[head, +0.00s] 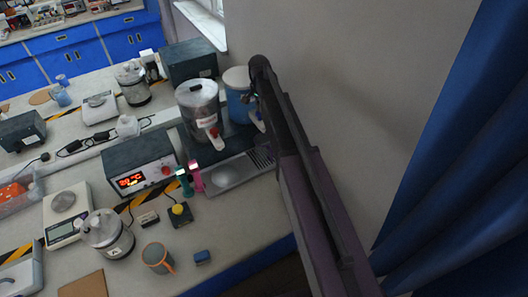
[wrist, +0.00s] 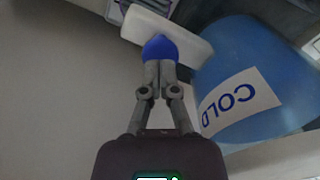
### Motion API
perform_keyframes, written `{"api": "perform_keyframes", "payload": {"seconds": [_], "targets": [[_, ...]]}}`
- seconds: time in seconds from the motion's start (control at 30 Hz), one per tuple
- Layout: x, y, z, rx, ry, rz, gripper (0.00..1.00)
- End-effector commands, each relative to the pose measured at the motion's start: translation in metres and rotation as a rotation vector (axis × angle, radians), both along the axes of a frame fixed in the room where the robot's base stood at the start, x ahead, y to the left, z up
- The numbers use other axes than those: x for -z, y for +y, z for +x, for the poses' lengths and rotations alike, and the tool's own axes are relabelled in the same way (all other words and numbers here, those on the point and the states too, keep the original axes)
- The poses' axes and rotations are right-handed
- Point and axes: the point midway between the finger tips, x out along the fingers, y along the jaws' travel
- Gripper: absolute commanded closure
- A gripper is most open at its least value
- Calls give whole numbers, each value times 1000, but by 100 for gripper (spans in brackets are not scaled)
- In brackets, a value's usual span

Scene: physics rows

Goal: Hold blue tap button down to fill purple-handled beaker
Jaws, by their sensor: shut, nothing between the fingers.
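The blue tap button (wrist: 160,47) sits on a white tap lever (wrist: 190,38) in the wrist view. My gripper (wrist: 160,66) is shut and empty, with its fingertips at the near edge of the button, seemingly touching it. The blue tank (wrist: 240,85) marked COLD stands right of the fingers. In the head view my gripper (head: 251,98) is beside the blue tank (head: 236,106), and the white tap (head: 260,122) shows partly behind my arm. I cannot make out a purple-handled beaker for certain; the space below the tap is largely hidden by my arm.
A silver tank (head: 196,105) with a red tap button stands left of the blue one. A drip tray (head: 232,175) lies in front. Teal (head: 183,181) and magenta (head: 196,178) items stand at its left. A wall and blue curtain (head: 470,150) are on the right.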

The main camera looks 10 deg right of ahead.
Motion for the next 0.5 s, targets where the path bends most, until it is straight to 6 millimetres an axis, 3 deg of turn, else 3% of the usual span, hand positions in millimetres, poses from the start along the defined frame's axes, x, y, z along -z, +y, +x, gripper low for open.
{"api": "perform_keyframes", "payload": {"seconds": [0.5], "targets": [[12,0,0,0,0,0,100]]}}
